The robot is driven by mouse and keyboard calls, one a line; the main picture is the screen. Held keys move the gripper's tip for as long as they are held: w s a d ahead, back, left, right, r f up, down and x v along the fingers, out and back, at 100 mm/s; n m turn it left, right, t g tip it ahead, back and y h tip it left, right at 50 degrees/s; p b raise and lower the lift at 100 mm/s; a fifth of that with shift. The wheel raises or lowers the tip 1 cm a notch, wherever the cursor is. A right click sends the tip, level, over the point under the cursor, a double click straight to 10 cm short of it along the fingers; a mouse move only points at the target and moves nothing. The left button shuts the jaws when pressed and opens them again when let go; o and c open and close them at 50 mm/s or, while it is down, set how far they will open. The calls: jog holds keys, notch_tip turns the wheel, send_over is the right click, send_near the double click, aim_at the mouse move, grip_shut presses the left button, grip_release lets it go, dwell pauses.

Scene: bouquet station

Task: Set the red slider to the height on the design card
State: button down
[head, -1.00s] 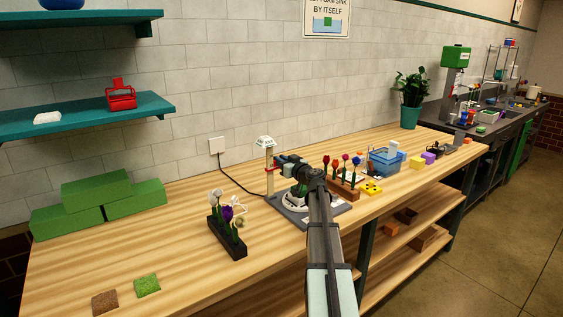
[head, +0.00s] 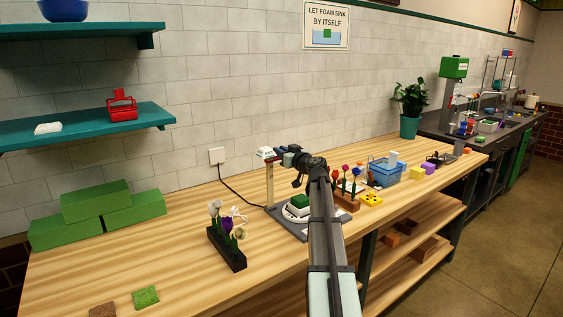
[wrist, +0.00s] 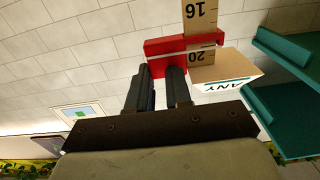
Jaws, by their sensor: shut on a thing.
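The red slider (wrist: 165,57) is between the fingertips of my gripper (wrist: 159,74) in the wrist view, and the gripper is shut on it. The slider's arm crosses the tan ruler post (wrist: 201,22) between the marks 16 and 20, nearer 20. In the head view my gripper (head: 283,158) is at the upper post (head: 269,186), with the slider (head: 271,159) just under the cap (head: 266,151). I cannot pick out the design card.
A dark flower holder (head: 226,249) stands at left, and a brown flower rack (head: 347,202) at right. Green foam bricks (head: 96,212) lie near the wall.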

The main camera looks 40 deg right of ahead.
jog(key=shift+r, duration=0.35)
jog(key=c, duration=1.3)
grip_release()
jog(key=shift+f, duration=0.15)
notch_tip(320, 180, down, 9)
jog(key=s, duration=1.4)
jog(key=s+d+f+m+h, duration=0.2)
jog(key=d, duration=0.2)
jog(key=s+d+f+m+g+h, duration=0.1)
jog(key=s+d+f+m+h, duration=0.1)
jog(key=d, duration=0.3)
jog(key=s+d+f+m+g+h, duration=0.1)
jog(key=s+d+f+m, duration=0.1)
jog(key=d, duration=0.2)
jog(key=shift+s+d+f+h, duration=0.1)
jog(key=shift+d+f+h, duration=0.05)
jog(key=shift+f+h, duration=0.2)
jog(key=shift+s+d+f+m+h, duration=0.2)
jog(key=shift+s+d+m+h, duration=0.1)
jog(key=shift+d, duration=0.2)
